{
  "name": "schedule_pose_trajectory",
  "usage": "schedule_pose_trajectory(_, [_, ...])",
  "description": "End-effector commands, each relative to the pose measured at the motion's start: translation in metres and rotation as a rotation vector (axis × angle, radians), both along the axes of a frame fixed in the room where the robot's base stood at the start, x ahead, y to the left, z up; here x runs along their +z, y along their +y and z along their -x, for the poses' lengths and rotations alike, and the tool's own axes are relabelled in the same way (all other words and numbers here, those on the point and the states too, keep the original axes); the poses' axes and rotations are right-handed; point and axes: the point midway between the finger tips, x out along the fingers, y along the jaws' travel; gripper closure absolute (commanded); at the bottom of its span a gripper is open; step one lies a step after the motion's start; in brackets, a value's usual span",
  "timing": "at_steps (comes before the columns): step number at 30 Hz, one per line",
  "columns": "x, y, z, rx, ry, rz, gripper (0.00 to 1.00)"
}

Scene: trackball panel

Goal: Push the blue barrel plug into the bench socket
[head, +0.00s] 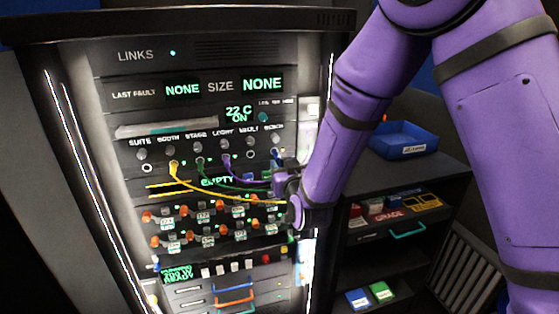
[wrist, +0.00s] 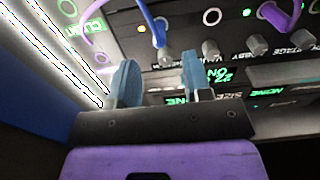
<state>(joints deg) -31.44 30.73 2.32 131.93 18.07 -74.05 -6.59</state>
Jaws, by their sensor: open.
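The blue barrel plug (head: 275,154) is at the bench column on the right of the socket row, partly hidden by my gripper. In the wrist view the blue plug (wrist: 159,37) shows with its blue cable running up and left. It lies at the bench socket's place; I cannot tell how deep it sits, and the socket is hidden. My gripper (wrist: 159,75) is open, with its two blue-grey fingers apart and nothing held between them. The plug is just beyond the fingertips. In the head view my gripper (head: 282,174) is close to the panel.
Yellow (head: 174,164), green (head: 200,161) and purple (head: 226,158) plugs sit in neighbouring sockets, their cables draping toward my gripper. The vault socket (wrist: 212,17) is empty. Knobs (wrist: 211,48) stick out beside the sockets. A blue tray (head: 404,139) stands on the right shelf.

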Motion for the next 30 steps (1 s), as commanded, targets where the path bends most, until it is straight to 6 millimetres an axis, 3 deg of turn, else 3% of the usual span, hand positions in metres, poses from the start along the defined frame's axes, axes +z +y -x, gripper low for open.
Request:
schedule_pose_trajectory(3, [0.000, -0.006, 0.020, 0.000, 0.001, 0.000, 0.55])
schedule_pose_trajectory(10, [0.000, -0.012, 0.041, 0.000, 0.001, 0.000, 0.55])
schedule_pose_trajectory(23, [0.001, -0.013, 0.043, -0.001, 0.002, 0.000, 0.55])
schedule_pose_trajectory(30, [0.029, -0.036, 0.037, -0.007, 0.093, -0.004, 0.55])
